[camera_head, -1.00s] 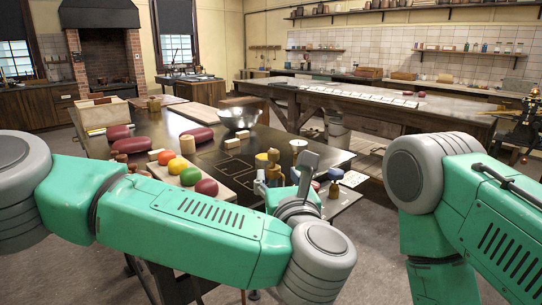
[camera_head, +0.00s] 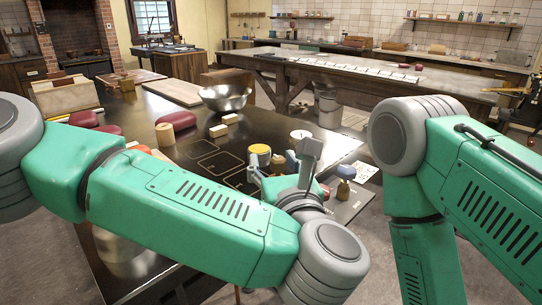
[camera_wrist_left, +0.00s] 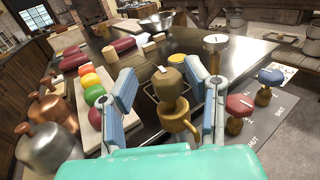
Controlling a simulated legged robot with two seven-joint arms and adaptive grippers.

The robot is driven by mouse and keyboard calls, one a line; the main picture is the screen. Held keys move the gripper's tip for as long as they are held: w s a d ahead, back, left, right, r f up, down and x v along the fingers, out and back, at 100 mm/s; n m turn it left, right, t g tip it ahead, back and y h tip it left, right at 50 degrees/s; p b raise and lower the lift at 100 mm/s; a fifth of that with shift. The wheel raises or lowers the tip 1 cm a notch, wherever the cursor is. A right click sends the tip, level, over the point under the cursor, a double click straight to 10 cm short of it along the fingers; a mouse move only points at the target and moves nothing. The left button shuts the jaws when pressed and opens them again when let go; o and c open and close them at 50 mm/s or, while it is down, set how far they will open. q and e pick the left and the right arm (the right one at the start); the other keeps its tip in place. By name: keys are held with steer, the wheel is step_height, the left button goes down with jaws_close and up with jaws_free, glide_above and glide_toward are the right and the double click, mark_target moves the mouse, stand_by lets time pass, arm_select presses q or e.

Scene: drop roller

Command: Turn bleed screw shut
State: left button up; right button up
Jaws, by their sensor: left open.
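My left gripper (camera_head: 283,166) is open over the right end of the dark table. In the left wrist view, its two pale blue fingers (camera_wrist_left: 170,98) stand on either side of a brass-brown fitting (camera_wrist_left: 168,84) with a rounded top and a spout-like lower part. I cannot tell whether they touch it. To its right stand a red knob (camera_wrist_left: 239,104) and a blue knob (camera_wrist_left: 271,76) on brass stems, near "SHUT" lettering on a grey plate (camera_wrist_left: 262,122). Which piece is the bleed screw is not clear. My right arm shows, but its gripper is out of view.
A white-topped post (camera_wrist_left: 216,41) stands behind the right finger. A metal bowl (camera_head: 226,97) stands farther back.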

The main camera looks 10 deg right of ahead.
arm_select(q)
steer(key=shift+s+d, duration=0.1)
steer(key=shift+d, duration=0.3)
steer(key=shift+d+f, duration=0.1)
steer(key=shift+d, duration=0.15)
jaws_close()
steer(key=shift+a, duration=0.3)
arm_select(e)
steer(key=shift+d+f, duration=0.1)
steer(key=shift+d, duration=0.1)
arm_select(q)
steer(key=shift+d+m+h, duration=0.1)
steer(key=shift+m+h, duration=0.2)
arm_select(e)
steer(key=shift+d, duration=0.1)
